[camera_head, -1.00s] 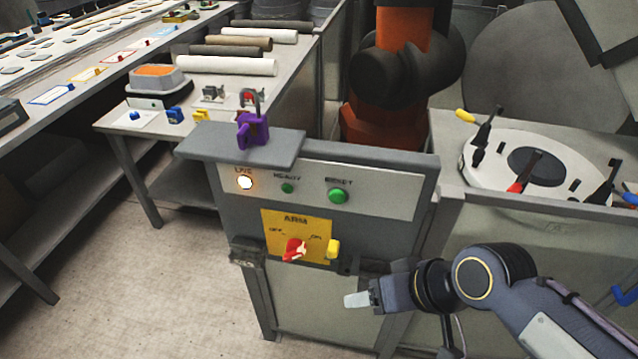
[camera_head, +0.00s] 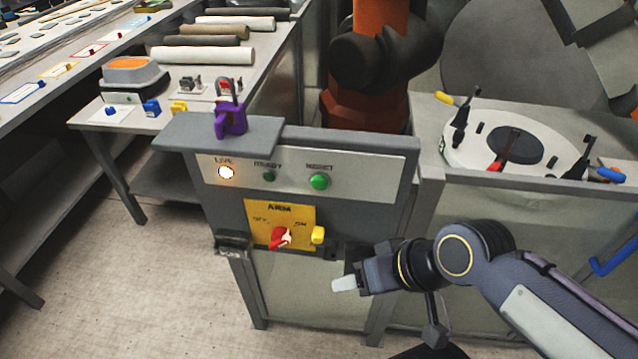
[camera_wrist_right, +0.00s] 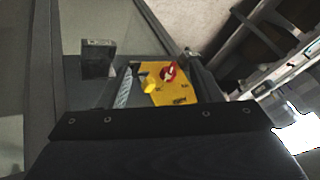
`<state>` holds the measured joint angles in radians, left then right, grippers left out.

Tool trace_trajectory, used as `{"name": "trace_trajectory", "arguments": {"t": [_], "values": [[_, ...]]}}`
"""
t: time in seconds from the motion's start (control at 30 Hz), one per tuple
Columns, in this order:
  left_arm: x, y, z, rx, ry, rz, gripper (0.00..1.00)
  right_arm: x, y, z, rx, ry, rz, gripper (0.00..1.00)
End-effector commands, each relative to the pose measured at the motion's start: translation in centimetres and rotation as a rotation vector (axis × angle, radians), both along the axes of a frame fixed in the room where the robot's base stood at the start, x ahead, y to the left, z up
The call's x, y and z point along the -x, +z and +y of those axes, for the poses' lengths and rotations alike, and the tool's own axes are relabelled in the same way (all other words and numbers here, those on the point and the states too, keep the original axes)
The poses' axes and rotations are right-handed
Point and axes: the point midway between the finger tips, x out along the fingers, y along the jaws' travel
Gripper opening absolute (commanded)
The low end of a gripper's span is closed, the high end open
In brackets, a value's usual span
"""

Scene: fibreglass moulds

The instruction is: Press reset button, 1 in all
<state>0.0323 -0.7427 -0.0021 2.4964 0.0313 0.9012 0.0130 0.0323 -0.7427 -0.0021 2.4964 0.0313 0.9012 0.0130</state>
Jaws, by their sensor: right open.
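The reset button (camera_head: 319,181) is a round green button under its label, at the right of the pale strip on the grey control cabinet (camera_head: 400,190) in the head view. The cabinet's yellow ARM plate (camera_head: 262,212) carries a red switch (camera_head: 281,237); the plate also shows in the right wrist view (camera_wrist_right: 178,94). My right gripper (camera_head: 343,284) is in front of the cabinet, below and slightly right of the button, apart from it. It is open and holds nothing visible. My left gripper is not in view.
A lit LIVE lamp (camera_head: 226,172) and a small green READY light (camera_head: 268,176) sit left of the button. A purple padlock (camera_head: 231,118) stands on the cabinet's ledge. A round white mould (camera_head: 465,150) lies at the right.

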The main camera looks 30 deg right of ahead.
Motion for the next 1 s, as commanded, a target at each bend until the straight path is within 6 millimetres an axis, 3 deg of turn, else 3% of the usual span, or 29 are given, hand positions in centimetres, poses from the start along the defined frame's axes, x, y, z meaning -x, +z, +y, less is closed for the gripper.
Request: {"name": "trace_trajectory", "arguments": {"t": [0.07,0.43,1.0], "values": [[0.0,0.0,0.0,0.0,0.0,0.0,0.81,0.0,0.0,0.0,0.0,0.0,0.0,0.48],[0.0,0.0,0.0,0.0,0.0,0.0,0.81,0.0,0.0,0.0,0.0,0.0,0.0,0.0],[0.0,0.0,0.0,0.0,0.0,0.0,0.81,0.0,0.0,0.0,0.0,0.0,0.0,0.0]]}}
